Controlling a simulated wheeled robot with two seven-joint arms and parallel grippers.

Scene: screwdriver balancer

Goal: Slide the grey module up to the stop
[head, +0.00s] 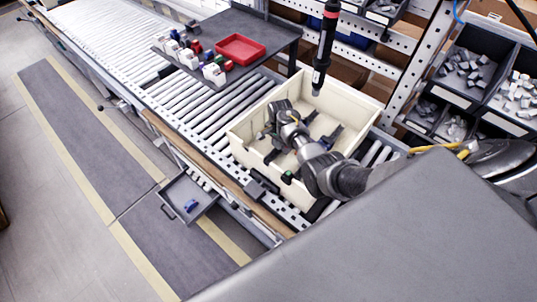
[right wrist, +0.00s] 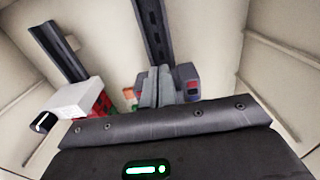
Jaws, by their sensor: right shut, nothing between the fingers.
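My right gripper (head: 270,138) is down inside the cream crate (head: 352,133). In the right wrist view its two grey fingers (right wrist: 155,88) are shut together with nothing between them. A grey module (right wrist: 187,80) with red and blue marks shows directly behind and beside the fingers, near the lower end of a dark rail (right wrist: 153,28). The fingers cover part of it, and I cannot tell whether they touch it. The stop cannot be made out. My left gripper is not in view.
A white and red module (right wrist: 82,98) sits left of the fingers, below a second dark rail (right wrist: 57,50). The crate walls surround the gripper. A black and red screwdriver (head: 324,45) hangs above the crate. A red tray (head: 241,48) stands on the grey shelf behind.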

